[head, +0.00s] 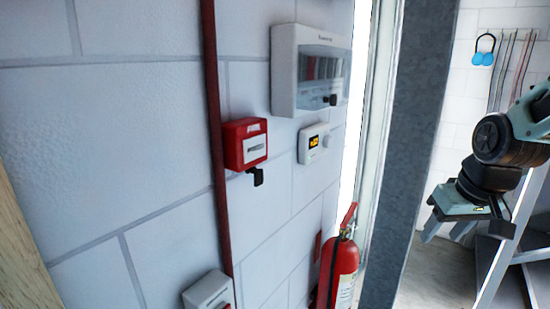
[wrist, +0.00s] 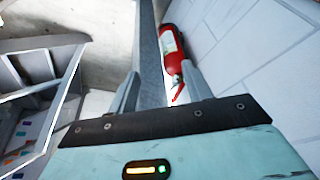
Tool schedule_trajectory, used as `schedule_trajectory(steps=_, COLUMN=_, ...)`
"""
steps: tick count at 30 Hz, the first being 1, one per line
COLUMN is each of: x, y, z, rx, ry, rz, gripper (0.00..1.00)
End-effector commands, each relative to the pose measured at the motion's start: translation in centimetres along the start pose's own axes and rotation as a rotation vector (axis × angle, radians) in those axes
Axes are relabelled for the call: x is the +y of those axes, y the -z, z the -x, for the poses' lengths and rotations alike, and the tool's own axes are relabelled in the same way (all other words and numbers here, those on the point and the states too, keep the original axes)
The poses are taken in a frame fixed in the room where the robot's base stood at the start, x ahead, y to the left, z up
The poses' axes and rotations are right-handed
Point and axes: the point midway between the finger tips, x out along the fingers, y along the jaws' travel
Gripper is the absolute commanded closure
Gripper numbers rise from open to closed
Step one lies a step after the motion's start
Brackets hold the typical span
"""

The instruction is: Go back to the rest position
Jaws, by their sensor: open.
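My gripper (head: 446,227) is at the right of the head view, in front of the grey steps. Its fingers point down and stand apart, with nothing between them. In the wrist view my gripper (wrist: 160,92) shows two grey fingers spread wide. A red fire extinguisher (wrist: 172,55) shows beyond the fingers there, apart from them. No object is held.
The fire extinguisher (head: 341,268) hangs low beside a grey post (head: 412,130). Grey metal steps (head: 505,250) stand at right.

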Motion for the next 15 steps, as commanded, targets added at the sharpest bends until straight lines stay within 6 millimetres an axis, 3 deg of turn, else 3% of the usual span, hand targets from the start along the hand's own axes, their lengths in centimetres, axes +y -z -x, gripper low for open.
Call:
schedule_trajectory(steps=1, x=0.0, y=-2.1, z=-0.7, rx=-0.023, ry=-0.010, rz=-0.006, gripper=0.50)
schedule_trajectory(steps=8, x=0.2, y=-9.9, z=-2.8, rx=-0.093, ry=-0.044, rz=-0.042, gripper=0.50)
schedule_trajectory(steps=15, x=-7.6, y=-13.4, z=-5.7, rx=-0.157, ry=0.031, rz=0.172, gripper=0.50)
